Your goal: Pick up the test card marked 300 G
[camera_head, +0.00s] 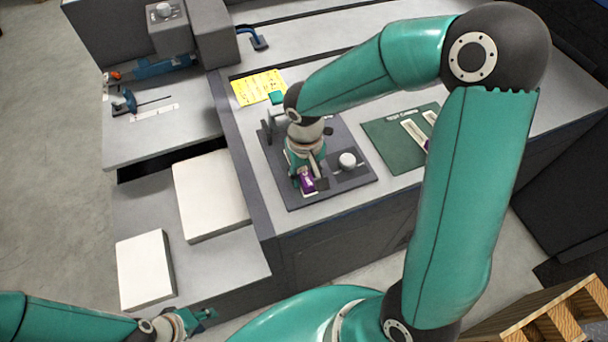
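A green mat (382,140) labelled TEST CARDS lies right of centre on the bench. Pale card strips (413,133) lie on it; no marking such as 300 G is readable. My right arm hides the mat's right side. My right gripper (306,176) points down over a dark square panel (285,185), left of the mat. A small purple and white piece (308,184) is at its fingertips; whether it is gripped I cannot tell. My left gripper (204,316) is at the bottom left, low and away from the cards; its finger opening is unclear.
A silver round knob (347,160) stands on the panel, right of my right gripper. A yellow note (259,88) lies behind the panel. Two white blocks (210,195) (144,270) sit at left. A wooden crate (550,318) is at bottom right.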

